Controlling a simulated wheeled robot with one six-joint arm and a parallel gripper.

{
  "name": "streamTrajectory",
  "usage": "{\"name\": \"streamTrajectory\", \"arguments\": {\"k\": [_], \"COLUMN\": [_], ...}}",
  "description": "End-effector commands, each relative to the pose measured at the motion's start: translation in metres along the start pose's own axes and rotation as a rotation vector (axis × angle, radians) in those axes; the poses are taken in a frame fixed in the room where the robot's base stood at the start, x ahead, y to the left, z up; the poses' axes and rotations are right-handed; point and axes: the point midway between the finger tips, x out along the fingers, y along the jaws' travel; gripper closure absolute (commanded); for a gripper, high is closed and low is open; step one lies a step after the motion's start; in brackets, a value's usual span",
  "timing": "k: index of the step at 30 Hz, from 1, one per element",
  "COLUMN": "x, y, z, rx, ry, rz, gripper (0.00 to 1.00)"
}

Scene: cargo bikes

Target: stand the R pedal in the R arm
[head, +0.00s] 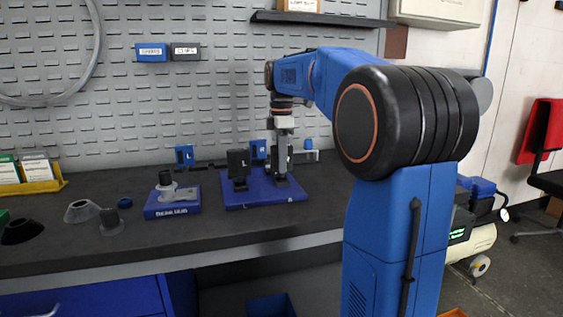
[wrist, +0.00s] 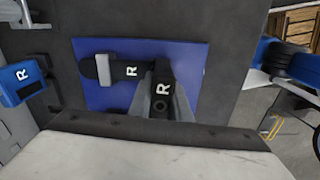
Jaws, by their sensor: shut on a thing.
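A black piece marked R (wrist: 163,88), which looks like the R pedal, is between the fingers of my gripper (wrist: 160,108) in the wrist view. My gripper (head: 282,176) is shut on it, upright over the right part of the blue plate (head: 265,203). A black upright piece (head: 238,165) stands on the plate's left part.
A blue block marked R (wrist: 18,82) stands beside the plate in the wrist view. Blue blocks (head: 184,155) line the bench's back. A smaller blue base (head: 172,208) with a grey part stands left of the plate. The bench front is clear.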

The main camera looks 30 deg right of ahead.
Motion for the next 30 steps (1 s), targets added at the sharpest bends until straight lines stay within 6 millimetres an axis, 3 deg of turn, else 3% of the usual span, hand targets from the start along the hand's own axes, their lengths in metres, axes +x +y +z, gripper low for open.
{"name": "streamTrajectory", "arguments": {"k": [2,3,6,17,23,30], "x": [0.001,0.001,0.001,-0.004,-0.031,-0.079], "y": [0.0,0.0,0.0,0.001,0.001,0.001], "z": [0.0,0.0,0.0,0.0,0.0,0.0], "rx": [0.0,0.0,0.0,0.0,0.0,0.0], "ry": [0.0,0.0,0.0,0.0,0.0,0.0], "rz": [-0.001,-0.001,-0.001,0.0,0.002,0.002], "gripper": [1.0,0.78,0.61,0.61,0.61,0.61]}}
